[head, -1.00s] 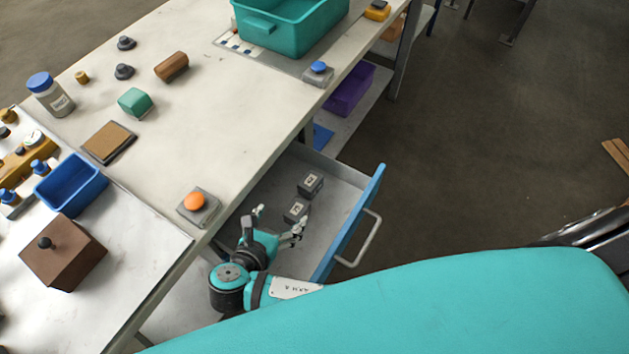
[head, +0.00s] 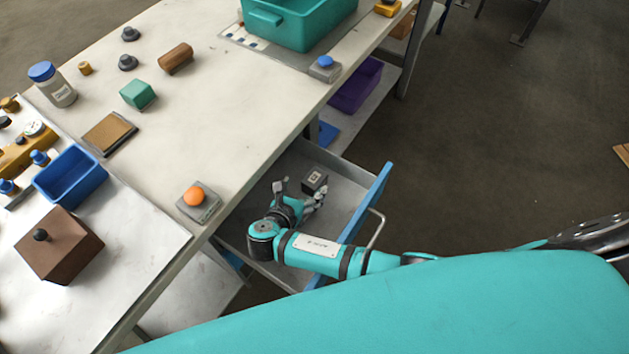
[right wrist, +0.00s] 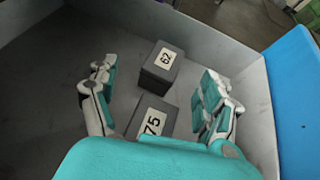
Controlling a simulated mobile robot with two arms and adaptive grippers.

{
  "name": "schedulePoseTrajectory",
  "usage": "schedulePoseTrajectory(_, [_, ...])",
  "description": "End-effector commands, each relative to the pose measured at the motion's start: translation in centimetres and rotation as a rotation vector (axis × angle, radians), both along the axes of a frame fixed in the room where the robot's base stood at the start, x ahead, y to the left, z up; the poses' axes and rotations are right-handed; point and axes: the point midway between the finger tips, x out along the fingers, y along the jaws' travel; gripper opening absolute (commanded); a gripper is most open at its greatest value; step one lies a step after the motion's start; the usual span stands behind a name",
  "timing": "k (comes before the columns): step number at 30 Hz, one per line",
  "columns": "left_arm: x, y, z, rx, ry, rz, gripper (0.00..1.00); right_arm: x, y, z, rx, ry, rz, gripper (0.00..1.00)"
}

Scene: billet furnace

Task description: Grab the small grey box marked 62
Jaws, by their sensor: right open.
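The small grey box marked 62 (right wrist: 162,67) lies in the open drawer. In the right wrist view it is ahead of my right gripper (right wrist: 156,95), just beyond the fingertips and roughly centred between them. In the head view the box (head: 314,180) shows just past the right gripper (head: 301,188). A second grey box, marked 75 (right wrist: 153,118), lies nearer, between the open fingers; in the head view the gripper hides it. My right gripper is open and empty. My left gripper is not in view.
The drawer's blue front (head: 364,215) and grey side walls surround the boxes. The worktable (head: 190,110) overhangs the drawer's left side, with an orange button (head: 195,197) near its edge. Bare drawer floor (right wrist: 105,50) lies left of box 62.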

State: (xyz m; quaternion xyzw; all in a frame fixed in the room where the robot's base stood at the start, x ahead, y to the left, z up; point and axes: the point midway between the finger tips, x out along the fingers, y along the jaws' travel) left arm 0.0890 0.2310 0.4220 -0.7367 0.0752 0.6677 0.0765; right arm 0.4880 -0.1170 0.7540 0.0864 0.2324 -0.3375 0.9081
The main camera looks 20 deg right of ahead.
Motion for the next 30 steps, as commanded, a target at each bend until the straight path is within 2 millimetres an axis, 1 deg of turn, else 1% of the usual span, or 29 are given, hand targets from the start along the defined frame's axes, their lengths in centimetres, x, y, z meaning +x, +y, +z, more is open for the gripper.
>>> schedulePoseTrajectory(4, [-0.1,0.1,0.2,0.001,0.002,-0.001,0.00,1.0,-1.3,-0.7,-0.004,-0.002,-0.002,0.82])
schedulePoseTrajectory(9, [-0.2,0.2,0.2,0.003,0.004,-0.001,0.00,2.5,-2.8,-2.1,-0.003,-0.001,-0.001,0.82])
schedulePoseTrajectory(13, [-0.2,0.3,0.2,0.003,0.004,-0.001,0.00,3.0,-3.2,-2.5,-0.002,0.000,0.001,0.82])
schedulePoseTrajectory(19, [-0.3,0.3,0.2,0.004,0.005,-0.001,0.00,3.1,-3.3,-2.6,-0.001,0.001,0.000,0.82])
schedulePoseTrajectory(20, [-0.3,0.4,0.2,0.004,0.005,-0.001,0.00,3.1,-3.3,-2.6,-0.001,0.001,0.000,0.80])
schedulePoseTrajectory(30, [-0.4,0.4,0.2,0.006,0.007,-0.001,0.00,3.0,-3.2,-2.6,-0.001,0.001,0.000,0.36])
